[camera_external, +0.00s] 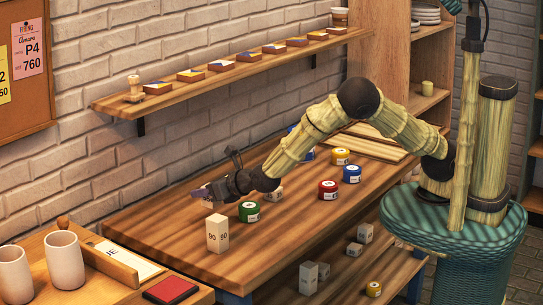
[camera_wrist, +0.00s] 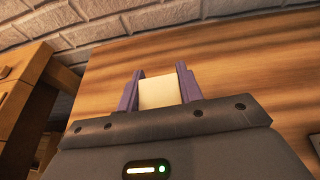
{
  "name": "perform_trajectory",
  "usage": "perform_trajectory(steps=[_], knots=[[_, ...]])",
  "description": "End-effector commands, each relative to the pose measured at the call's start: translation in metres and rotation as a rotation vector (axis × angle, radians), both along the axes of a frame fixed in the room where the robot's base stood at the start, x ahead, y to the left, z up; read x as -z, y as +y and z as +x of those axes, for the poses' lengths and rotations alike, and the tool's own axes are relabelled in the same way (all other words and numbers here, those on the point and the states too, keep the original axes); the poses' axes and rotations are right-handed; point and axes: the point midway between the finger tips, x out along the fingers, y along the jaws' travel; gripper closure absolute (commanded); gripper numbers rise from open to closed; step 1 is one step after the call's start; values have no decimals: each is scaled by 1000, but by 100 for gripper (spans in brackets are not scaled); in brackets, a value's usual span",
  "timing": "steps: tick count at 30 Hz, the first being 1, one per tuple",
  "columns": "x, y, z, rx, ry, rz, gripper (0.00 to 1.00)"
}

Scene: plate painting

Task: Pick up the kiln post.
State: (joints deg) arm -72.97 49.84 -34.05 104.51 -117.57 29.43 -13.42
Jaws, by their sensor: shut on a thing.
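My gripper (camera_external: 202,192) is over the left part of the wooden table, low above its top. In the wrist view its two purple fingers are shut on a pale cream block, the kiln post (camera_wrist: 160,92), one finger against each side. In the external view the kiln post (camera_external: 207,203) shows only in small part under the fingers. I cannot tell from the pictures whether it touches the table. A taller pale post marked 90 and 80 (camera_external: 217,235) stands upright on the table in front of my gripper, apart from it.
A green jar (camera_external: 249,212) stands right of my gripper, with a small pale block (camera_external: 274,194) behind it. Red (camera_external: 328,190), blue (camera_external: 351,174) and yellow (camera_external: 340,157) jars stand farther right. A wall shelf (camera_external: 235,75) runs above. The table's front right is clear.

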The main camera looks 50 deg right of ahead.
Motion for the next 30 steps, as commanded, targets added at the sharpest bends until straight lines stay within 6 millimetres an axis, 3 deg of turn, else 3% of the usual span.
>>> perform_trajectory(steps=[3,9,30], knots=[[-28,1,0,-1,-2,6,90],[-55,0,0,0,-1,2,90],[-59,0,0,0,0,0,90]])
